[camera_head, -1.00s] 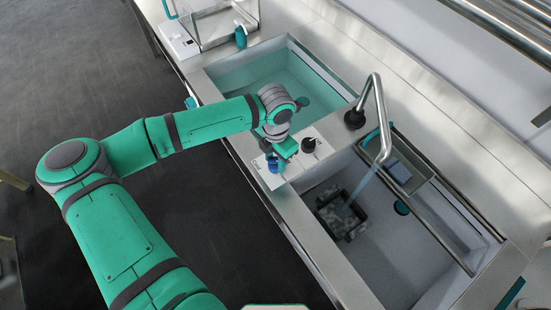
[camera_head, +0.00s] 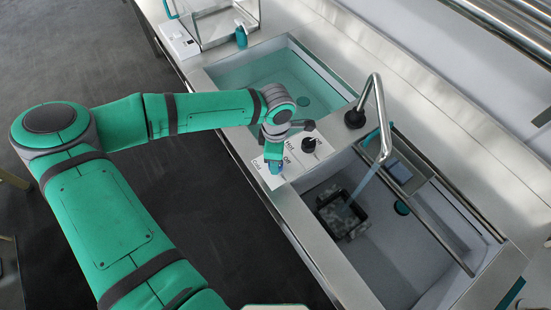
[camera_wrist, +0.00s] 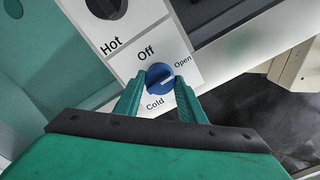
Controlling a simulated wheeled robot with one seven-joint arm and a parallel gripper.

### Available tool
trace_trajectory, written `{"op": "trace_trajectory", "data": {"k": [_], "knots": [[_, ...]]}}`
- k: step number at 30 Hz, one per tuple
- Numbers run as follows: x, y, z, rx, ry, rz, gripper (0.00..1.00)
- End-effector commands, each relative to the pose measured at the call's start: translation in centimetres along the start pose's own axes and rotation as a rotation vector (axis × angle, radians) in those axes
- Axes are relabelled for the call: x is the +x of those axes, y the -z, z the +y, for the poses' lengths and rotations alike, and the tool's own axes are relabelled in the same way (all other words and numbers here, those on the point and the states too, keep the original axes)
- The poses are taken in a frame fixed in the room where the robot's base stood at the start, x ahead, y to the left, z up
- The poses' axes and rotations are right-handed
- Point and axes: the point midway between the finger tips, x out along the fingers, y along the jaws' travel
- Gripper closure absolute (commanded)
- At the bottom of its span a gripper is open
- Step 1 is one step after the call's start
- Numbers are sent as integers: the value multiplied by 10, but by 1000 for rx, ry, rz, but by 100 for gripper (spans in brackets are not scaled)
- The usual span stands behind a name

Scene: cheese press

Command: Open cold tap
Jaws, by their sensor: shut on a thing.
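The cold tap is a blue round knob (camera_wrist: 160,78) on a white panel, with a white mark that points towards the word "Open" on the right. "Off" is printed above it and "Cold" below. My gripper (camera_wrist: 160,88) is shut on the knob, with one green finger on each side. In the head view my gripper (camera_head: 274,155) reaches down onto the panel (camera_head: 262,182), and the blue knob (camera_head: 276,168) shows partly beneath it.
A black hot knob (camera_head: 309,145) sits beside the cold one. A curved steel faucet (camera_head: 376,90) stands over the right basin, with a pale blue stream below its spout. A dark box (camera_head: 342,215) lies in that basin. The left basin (camera_head: 262,75) holds teal liquid.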

Motion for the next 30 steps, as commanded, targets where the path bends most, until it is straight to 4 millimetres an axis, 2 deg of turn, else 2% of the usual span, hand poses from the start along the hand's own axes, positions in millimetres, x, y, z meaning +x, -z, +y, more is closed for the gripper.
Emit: {"op": "trace_trajectory", "data": {"k": [9,23,24,25,26,30], "knots": [[-1,1,1,89,-3,2,86],[-1,1,1,99,-2,1,86],[-1,1,1,98,-2,1,57],[-1,1,0,98,-2,1,50],[-1,1,0,98,-2,1,45],[0,0,0,98,-1,1,45]]}}
